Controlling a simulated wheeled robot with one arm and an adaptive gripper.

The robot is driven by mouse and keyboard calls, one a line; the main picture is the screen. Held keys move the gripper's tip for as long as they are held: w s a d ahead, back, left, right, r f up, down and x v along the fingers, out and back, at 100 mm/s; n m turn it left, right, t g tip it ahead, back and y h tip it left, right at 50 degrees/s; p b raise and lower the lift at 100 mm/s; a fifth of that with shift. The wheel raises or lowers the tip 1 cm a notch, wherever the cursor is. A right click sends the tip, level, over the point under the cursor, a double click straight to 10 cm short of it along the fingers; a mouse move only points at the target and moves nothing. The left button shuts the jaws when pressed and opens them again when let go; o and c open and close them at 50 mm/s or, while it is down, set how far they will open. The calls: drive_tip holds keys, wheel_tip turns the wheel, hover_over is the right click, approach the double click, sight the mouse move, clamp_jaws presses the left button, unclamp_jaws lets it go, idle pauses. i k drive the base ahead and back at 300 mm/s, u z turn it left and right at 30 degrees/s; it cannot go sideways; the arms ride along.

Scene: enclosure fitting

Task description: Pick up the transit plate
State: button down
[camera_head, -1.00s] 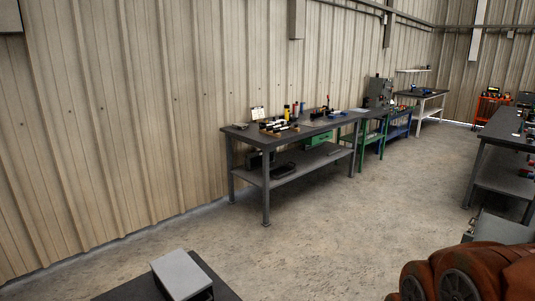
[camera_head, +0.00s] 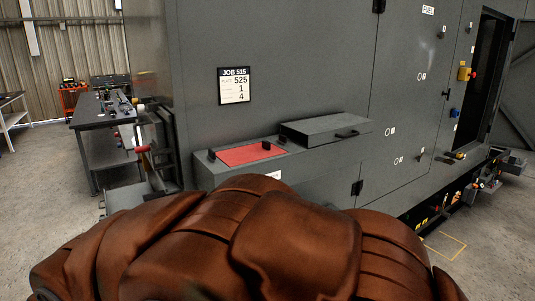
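I cannot pick out the transit plate for certain. A flat red panel (camera_head: 250,154) lies on a grey ledge (camera_head: 216,180) on the front of a large grey enclosure (camera_head: 300,60), with small black blocks at its edges. Beside it on the ledge is a flat grey box or lid (camera_head: 322,130) with a black handle. A job card (camera_head: 234,86) on the enclosure reads "JOB 515", "PLATE 525", with 1 and 4 below. My brown-covered arm fills the bottom of the view. My gripper is not in view.
A dark workbench (camera_head: 92,122) with tools stands at the left, and a red cart (camera_head: 73,100) is behind it. An open doorway (camera_head: 480,75) is at the enclosure's right. Concrete floor (camera_head: 40,185) is clear at the left.

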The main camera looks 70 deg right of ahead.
sight(234, 156)
drive_tip(key=u, duration=1.85)
drive_tip(key=k, duration=2.7)
drive_tip(key=z, duration=0.15)
